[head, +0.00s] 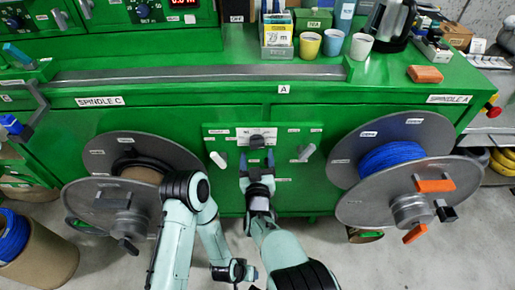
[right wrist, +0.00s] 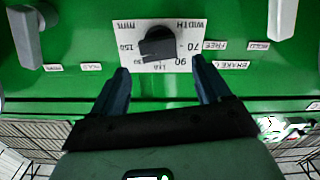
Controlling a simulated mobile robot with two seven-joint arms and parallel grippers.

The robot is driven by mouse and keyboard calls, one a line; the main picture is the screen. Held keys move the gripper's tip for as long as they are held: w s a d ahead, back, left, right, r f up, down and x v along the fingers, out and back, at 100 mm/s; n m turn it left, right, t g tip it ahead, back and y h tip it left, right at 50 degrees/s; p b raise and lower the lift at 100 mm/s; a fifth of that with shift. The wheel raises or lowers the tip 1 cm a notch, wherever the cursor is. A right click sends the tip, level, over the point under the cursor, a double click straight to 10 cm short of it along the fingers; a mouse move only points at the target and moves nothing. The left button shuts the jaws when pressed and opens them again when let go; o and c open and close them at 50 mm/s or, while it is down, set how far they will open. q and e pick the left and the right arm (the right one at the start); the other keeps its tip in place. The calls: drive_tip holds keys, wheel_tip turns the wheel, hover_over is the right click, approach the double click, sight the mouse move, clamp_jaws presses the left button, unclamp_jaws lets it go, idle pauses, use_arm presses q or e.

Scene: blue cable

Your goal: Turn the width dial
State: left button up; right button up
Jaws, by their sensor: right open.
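The width dial is a black knob (right wrist: 157,42) on a white scale plate (right wrist: 183,34) marked WIDTH and mm, upside down in the right wrist view. In the head view the dial (head: 257,141) sits on the green panel between the two spools. My right gripper (head: 257,163) is just below the dial in the head view. In the right wrist view its two dark fingers (right wrist: 162,84) are apart and empty, with the dial beyond and between them. They do not clasp the knob. My left gripper (head: 243,271) is low in the head view, small, its jaws unclear.
A grey spool (head: 90,200) stands at left and a spool with blue cable (head: 365,205) at right. Cups (head: 333,42) and a kettle (head: 391,20) stand on the bench above.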

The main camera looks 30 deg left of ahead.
sight(257, 145)
drive_tip(key=shift+b+x, duration=0.4)
drive_tip(key=shift+x, duration=2.05)
drive_tip(key=shift+c, duration=0.3)
drive_tip(key=c, duration=1)
